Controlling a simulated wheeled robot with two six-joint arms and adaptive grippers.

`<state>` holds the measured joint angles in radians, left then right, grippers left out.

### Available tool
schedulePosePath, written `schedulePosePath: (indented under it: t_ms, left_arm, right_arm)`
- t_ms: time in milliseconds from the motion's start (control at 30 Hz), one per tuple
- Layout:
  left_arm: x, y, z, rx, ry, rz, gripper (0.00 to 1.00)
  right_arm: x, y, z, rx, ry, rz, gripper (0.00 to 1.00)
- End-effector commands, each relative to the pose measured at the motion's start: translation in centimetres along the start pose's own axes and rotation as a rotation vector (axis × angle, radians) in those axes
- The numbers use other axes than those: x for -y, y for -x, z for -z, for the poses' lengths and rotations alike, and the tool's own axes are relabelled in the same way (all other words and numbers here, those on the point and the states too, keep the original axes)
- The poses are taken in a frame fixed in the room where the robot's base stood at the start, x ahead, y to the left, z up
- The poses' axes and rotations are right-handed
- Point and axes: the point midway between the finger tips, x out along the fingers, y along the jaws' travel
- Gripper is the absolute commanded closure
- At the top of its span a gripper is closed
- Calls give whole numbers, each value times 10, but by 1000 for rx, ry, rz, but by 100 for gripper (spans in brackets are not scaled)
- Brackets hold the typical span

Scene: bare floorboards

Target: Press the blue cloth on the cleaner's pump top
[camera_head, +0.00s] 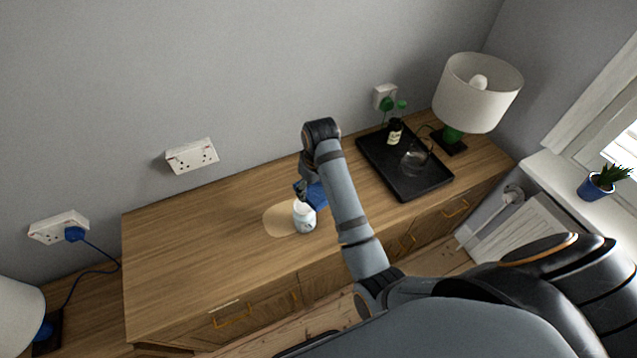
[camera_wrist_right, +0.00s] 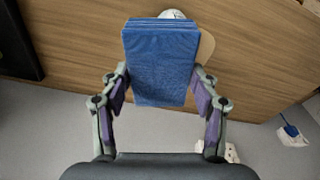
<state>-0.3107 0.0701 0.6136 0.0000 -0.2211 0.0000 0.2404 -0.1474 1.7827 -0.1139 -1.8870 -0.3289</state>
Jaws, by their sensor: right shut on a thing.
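The blue cloth (camera_head: 316,195) is a folded pad held in my right gripper (camera_head: 303,187). In the right wrist view the cloth (camera_wrist_right: 160,65) sits between the two fingers of my right gripper (camera_wrist_right: 160,95), which is shut on it. The cleaner (camera_head: 304,217) is a small white bottle with a label, standing upright on the wooden cabinet. Its whitish top (camera_wrist_right: 172,14) shows just past the cloth's far edge in the wrist view. The cloth is right beside or over the bottle's upper part; I cannot tell whether they touch. The pump top is mostly hidden. My left gripper is out of view.
A pale round patch (camera_head: 280,221) lies on the wooden cabinet (camera_head: 190,250) by the bottle. A black tray (camera_head: 430,186) with a dark bottle (camera_head: 394,132) and a glass vessel (camera_head: 414,160) stands right, near a lamp (camera_head: 478,92). The cabinet's left half is clear.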

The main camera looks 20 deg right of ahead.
Motion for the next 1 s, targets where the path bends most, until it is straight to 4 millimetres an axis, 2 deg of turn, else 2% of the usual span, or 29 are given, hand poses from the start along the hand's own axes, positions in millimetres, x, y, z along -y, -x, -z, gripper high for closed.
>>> schedulePosePath:
  t_ms: [33, 200, 367, 733, 1000]
  left_arm:
    - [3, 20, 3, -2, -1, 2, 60]
    - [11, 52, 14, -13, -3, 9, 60]
    - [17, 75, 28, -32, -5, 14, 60]
    - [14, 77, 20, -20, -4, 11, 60]
    - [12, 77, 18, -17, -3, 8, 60]
  right_arm:
    - [2, 13, 4, 2, 47, 8, 64]
    - [9, 19, 11, 0, 227, 37, 64]
    - [16, 22, 16, -6, 370, 59, 64]
    - [18, 10, 16, -10, 431, 69, 64]
    - [18, -21, 11, -8, 429, 68, 64]
